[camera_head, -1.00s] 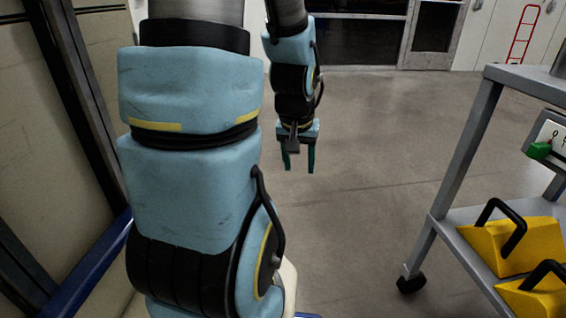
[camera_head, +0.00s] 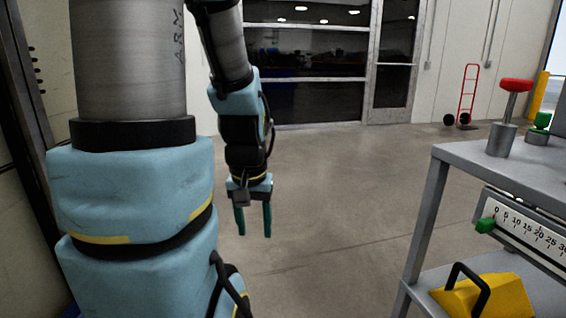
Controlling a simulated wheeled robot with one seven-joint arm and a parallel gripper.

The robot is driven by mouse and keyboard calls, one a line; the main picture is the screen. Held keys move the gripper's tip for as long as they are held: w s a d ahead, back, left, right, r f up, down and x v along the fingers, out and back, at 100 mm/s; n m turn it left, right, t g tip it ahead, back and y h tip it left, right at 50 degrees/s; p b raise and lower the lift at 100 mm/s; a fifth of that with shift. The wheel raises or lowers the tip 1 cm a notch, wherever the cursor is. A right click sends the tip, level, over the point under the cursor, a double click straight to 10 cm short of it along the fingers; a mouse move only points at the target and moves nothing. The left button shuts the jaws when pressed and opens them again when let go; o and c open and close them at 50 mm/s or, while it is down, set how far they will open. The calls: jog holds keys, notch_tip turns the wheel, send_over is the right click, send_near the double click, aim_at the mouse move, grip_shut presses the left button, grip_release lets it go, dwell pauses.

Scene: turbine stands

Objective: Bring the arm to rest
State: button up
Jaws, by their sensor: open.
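My gripper (camera_head: 254,222) hangs in the head view left of the middle, with its two dark green fingers pointing down and apart. It is open and nothing shows between the fingers. It is over bare floor, clear of the cart. My arm's blue and metal links fill the left side of the view and hide what lies behind them.
A grey cart (camera_head: 428,215) stands at the right. On its top is a post with a red knob (camera_head: 515,86); a scale with a green slider (camera_head: 485,225) is on its side. A yellow handled block (camera_head: 485,298) sits on the lower shelf. A red hand truck (camera_head: 467,95) stands at the back wall. The middle floor is clear.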

notch_tip(320, 180, up, 23)
jog(key=p, duration=2.1)
jog(key=shift+r, duration=0.15)
